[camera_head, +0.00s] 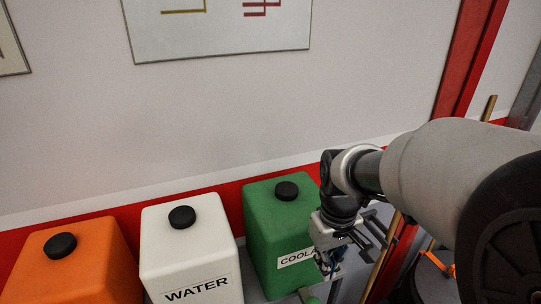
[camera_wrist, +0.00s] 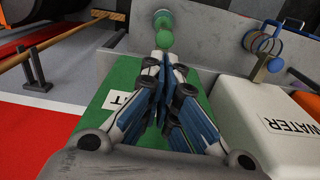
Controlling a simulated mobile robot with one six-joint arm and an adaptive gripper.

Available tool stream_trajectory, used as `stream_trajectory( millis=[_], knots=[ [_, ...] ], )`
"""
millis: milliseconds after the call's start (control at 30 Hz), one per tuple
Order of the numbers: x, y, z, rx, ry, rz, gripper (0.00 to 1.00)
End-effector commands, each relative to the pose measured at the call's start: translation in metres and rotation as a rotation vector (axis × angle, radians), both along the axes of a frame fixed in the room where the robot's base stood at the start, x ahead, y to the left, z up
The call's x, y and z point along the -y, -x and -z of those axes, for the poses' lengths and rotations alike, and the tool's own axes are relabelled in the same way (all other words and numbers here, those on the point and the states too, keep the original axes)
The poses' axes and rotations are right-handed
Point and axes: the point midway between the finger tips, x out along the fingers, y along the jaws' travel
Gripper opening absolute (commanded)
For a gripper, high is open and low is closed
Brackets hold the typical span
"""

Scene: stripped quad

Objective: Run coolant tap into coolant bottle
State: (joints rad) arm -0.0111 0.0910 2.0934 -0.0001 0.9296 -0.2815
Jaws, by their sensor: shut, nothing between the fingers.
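The green coolant tank (camera_head: 275,220) has a black cap and a white label that is partly hidden by my gripper (camera_head: 326,266). In the wrist view the green tank (camera_wrist: 118,82) lies under and behind my gripper (camera_wrist: 166,66). The fingers are shut with nothing between them. Just beyond the fingertips is a green ball-ended handle (camera_wrist: 165,40), seemingly the coolant tap, with a second green round part behind it. I cannot tell whether the fingers touch it. A green piece (camera_head: 309,297) shows at the bottom edge of the head view. No coolant bottle can be made out.
A white WATER tank (camera_head: 188,245) and an orange tank (camera_head: 75,260) stand left of the green one. A wooden pole (camera_wrist: 50,46) is at left.

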Motion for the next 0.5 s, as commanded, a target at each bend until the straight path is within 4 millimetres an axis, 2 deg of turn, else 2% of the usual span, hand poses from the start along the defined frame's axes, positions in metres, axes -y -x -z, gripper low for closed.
stream_trajectory(
  millis=[33,500],
  knots=[
    [-0.0001,-0.0034,-0.0056,-0.012,0.001,-0.007,0.00],
    [-0.0005,-0.0098,-0.0030,-0.028,0.001,-0.022,0.00]
  ],
)
